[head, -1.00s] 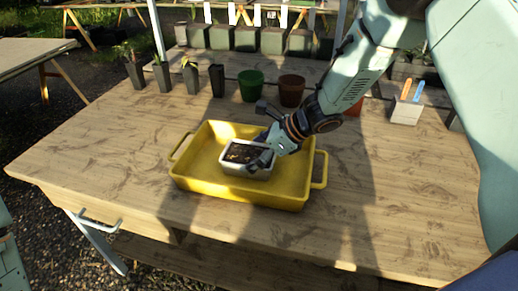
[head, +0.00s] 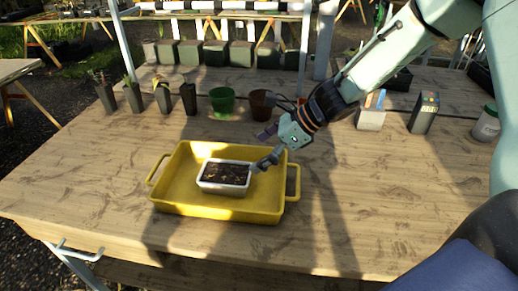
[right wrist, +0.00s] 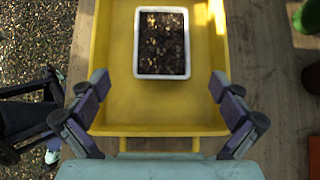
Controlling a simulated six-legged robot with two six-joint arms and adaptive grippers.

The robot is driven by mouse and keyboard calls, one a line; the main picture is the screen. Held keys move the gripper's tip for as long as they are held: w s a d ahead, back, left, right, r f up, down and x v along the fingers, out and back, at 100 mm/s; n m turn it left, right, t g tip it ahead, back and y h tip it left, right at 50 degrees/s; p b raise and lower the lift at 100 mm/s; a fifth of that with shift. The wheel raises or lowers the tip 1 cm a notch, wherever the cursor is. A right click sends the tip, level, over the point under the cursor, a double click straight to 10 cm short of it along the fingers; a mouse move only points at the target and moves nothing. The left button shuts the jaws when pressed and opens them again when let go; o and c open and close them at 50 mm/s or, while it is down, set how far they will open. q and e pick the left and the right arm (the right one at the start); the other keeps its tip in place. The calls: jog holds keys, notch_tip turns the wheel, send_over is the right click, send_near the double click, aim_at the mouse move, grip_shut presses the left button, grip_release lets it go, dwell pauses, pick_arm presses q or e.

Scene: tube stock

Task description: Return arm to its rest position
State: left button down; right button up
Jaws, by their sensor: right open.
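My right arm comes in from the upper right of the head view. Its gripper (head: 263,149) is open and empty, above the right side of the yellow tray (head: 215,211). A white rectangular pot (head: 222,188) filled with dark soil stands in the tray, just left of the fingers. In the right wrist view the open fingers (right wrist: 158,92) are spread wide over the yellow tray (right wrist: 112,100). The white pot (right wrist: 162,75) lies beyond them, with nothing between the fingertips. My left gripper is not in view.
A green pot (head: 222,100) and a brown pot (head: 262,105) stand behind the tray. Several dark seedling pots are at the back left. A white label holder (head: 371,118), a grey box (head: 424,113) and a lidded jar (head: 487,123) stand at the right. The front right tabletop is clear.

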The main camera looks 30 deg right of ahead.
aim_at(228, 174)
jog(key=shift+a, duration=0.1)
dwell(0.3)
jog(key=b+x, duration=0.4)
jog(key=x, duration=0.8)
jog(key=shift+f+b, duration=0.2)
jog(key=shift+b, duration=0.1)
jog(key=shift+w+r+p, duration=0.15)
jog(key=shift+r+p, duration=0.15)
jog(key=shift+r, duration=1)
jog(key=shift+s+r, duration=0.2)
jog(key=shift+r, duration=0.35)
jog(key=shift+w+f, duration=0.1)
jog(key=shift+w, duration=0.05)
